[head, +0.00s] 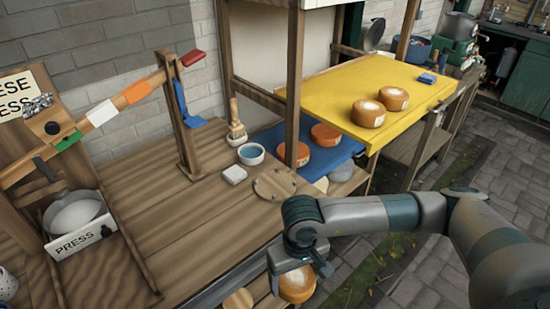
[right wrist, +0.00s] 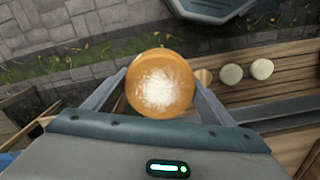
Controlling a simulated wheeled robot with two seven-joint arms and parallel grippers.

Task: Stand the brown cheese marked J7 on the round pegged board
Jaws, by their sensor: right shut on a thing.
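My right gripper (head: 300,272) is shut on an orange-brown cheese (head: 297,288) with a pale top, low in front of the wooden bench. The right wrist view shows this cheese (right wrist: 160,84) between the two fingers; no J7 mark can be read on it. The round pegged board (head: 274,184) lies on the bench's right corner, up and left of the gripper in the head view, with nothing standing on it. Two brown cheeses with pale tops, one nearer (head: 368,113) and one farther (head: 394,98), sit on the yellow shelf. My left gripper is not in view.
A blue bowl (head: 251,154), a white block (head: 234,174) and a wooden post (head: 293,90) stand close to the board. Two orange cheeses lie on the blue shelf (head: 345,148). A lever press (head: 125,100) fills the left. The bench's middle is clear.

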